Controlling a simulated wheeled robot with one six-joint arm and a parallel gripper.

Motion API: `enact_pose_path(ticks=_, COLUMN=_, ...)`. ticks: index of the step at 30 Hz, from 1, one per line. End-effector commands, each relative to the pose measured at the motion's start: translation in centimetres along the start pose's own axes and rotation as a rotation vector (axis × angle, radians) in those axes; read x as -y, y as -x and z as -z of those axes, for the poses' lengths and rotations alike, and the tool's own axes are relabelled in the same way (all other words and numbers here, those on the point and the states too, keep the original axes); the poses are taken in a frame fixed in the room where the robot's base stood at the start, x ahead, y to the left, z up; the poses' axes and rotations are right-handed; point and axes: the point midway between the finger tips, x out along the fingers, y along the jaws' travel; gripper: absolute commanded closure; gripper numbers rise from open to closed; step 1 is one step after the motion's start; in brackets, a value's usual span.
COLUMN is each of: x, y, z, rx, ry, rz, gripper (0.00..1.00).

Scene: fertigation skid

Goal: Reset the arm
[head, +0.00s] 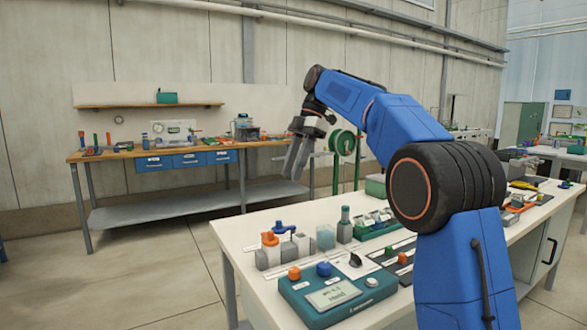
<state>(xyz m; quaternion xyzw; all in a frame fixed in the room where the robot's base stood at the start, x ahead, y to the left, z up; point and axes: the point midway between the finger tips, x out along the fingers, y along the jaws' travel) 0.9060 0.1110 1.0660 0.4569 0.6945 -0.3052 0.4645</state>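My blue arm rises at the right of the head view, bends at the top and reaches left. My gripper (297,160) hangs from its end, pointing down, above the far left part of the white bench (240,233). Its grey fingers look slightly apart, but they overlap at this angle, so I cannot tell how wide they are. I see nothing held between them. It is clear of everything on the bench.
The white bench carries a teal control box (338,296) with a display, an orange-topped valve (270,247), a clear beaker (325,237) and a green-capped bottle (345,224). A wooden workbench (150,154) stands against the back wall. Open floor (150,260) lies at left.

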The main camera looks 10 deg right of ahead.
Motion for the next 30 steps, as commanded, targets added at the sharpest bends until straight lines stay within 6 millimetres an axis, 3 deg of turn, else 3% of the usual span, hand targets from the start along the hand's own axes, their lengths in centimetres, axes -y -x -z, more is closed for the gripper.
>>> enact_pose_path(ticks=7, x=0.1, y=0.0, z=0.0, rx=0.001, ry=-0.004, rz=-0.001, gripper=0.67)
enact_pose_path(ticks=11, x=1.2, y=0.1, z=0.0, rx=0.01, ry=-0.054, rz=-0.015, gripper=0.67)
enact_pose_path(ticks=20, x=8.1, y=-0.7, z=-1.0, rx=0.064, ry=-0.39, rz=-0.109, gripper=0.67)
enact_pose_path(ticks=30, x=17.4, y=-4.1, z=-3.0, rx=0.108, ry=-0.793, rz=-0.247, gripper=0.67)
